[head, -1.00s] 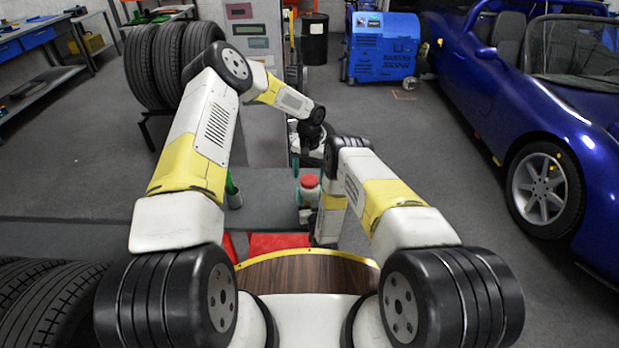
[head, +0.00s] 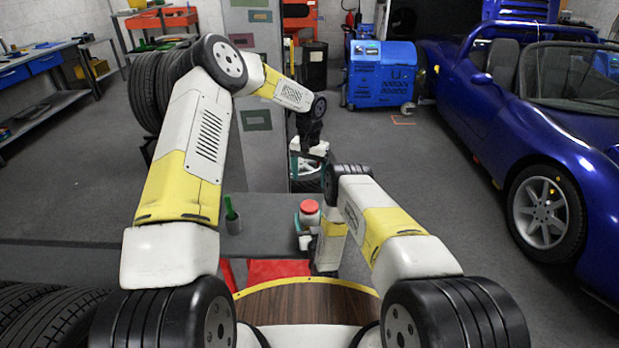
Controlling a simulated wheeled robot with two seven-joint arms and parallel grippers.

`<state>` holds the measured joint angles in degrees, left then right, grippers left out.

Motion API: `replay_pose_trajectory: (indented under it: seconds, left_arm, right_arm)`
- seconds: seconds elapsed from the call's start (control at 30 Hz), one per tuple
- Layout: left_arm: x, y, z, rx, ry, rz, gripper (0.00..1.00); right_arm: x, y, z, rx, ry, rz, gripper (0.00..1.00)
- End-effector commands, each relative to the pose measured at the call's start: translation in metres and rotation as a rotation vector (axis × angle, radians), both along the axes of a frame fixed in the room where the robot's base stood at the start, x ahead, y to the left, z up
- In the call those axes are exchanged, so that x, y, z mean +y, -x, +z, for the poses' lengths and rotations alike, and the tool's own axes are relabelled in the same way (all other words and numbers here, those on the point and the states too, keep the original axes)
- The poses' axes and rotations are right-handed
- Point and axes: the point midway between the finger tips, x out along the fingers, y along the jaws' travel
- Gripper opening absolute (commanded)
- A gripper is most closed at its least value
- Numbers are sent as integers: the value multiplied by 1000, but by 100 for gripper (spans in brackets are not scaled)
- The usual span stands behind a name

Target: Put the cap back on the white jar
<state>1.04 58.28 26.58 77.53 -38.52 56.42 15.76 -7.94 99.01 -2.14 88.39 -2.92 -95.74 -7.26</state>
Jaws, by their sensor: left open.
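A small white jar (head: 307,219) with a red top (head: 309,206) stands upright on the grey bench at the centre of the head view. I cannot tell whether the red top is a separate cap seated on it. My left gripper (head: 309,167) hangs above and beyond the jar, pointing down. It is open, with its fingers apart, and nothing shows held in it. My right gripper (head: 304,236) is low beside the jar. Its fingers are partly hidden by the jar and my own forearm, so I cannot tell whether it grips the jar.
Red surfaces (head: 280,270) lie nearer me. A grey panelled cabinet (head: 257,150) rises behind the bench. A blue car (head: 530,120) stands right, with open floor between.

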Motion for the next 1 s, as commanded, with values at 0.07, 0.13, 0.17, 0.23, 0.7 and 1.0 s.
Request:
replay_pose_trajectory:
  seconds: [0.07, 0.13, 0.17, 0.23, 0.7, 1.0]
  left_arm:
    - [0, 0, 0, 0, 0, 0, 80]
    - [0, 0, 0, 0, 0, 0, 80]
    - [0, 0, 0, 0, 0, 0, 80]
    - [0, 0, 0, 0, 0, 0, 80]
    - [0, 0, 0, 0, 0, 0, 80]
    - [0, 0, 0, 0, 0, 0, 80]
  right_arm:
    - [0, 0, 0, 0, 0, 0, 89]
    - [0, 0, 0, 0, 0, 0, 89]
    - [0, 0, 0, 0, 0, 0, 89]
    - [0, 0, 0, 0, 0, 0, 89]
    - [-9, 46, -1, 4, 1, 1, 89]
    - [-15, 76, 0, 0, 0, 0, 89]
